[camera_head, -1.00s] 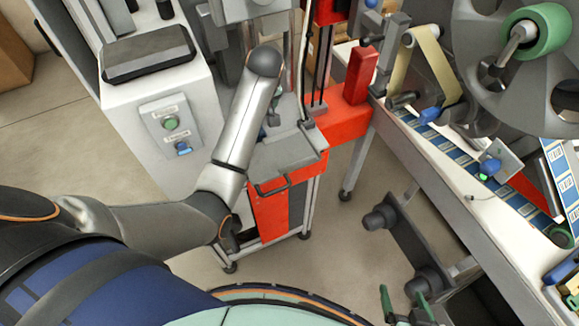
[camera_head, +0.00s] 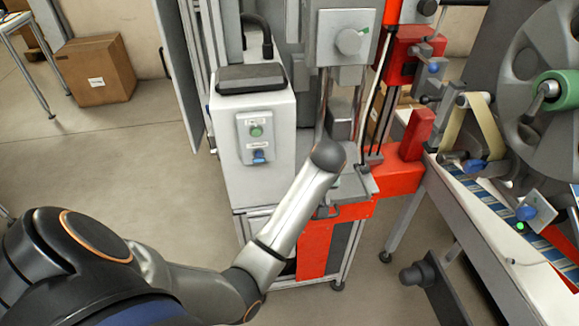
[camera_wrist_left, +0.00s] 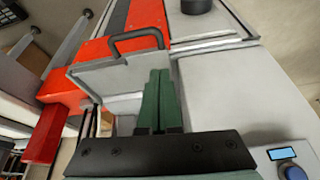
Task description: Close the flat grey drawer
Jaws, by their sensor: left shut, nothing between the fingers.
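The flat grey drawer (camera_head: 358,190) is at the front of the red and grey machine, right of my left arm's end in the head view. Its dark handle (camera_head: 327,212) is on its front edge. In the left wrist view the drawer (camera_wrist_left: 118,76) is a thin grey panel with the dark handle (camera_wrist_left: 138,40) at its far edge. My left gripper (camera_wrist_left: 158,76) has its green fingers together and empty, beside the panel's near edge. I cannot tell whether they touch it. In the head view my arm hides most of this gripper. My right gripper is out of view.
A white cabinet (camera_head: 225,165) with a button box (camera_head: 256,138) stands left of the drawer. Red machine parts (camera_head: 405,172) and a tape reel station (camera_head: 535,95) are to the right. Open floor (camera_head: 110,165) lies left, with a cardboard box (camera_head: 97,70) behind.

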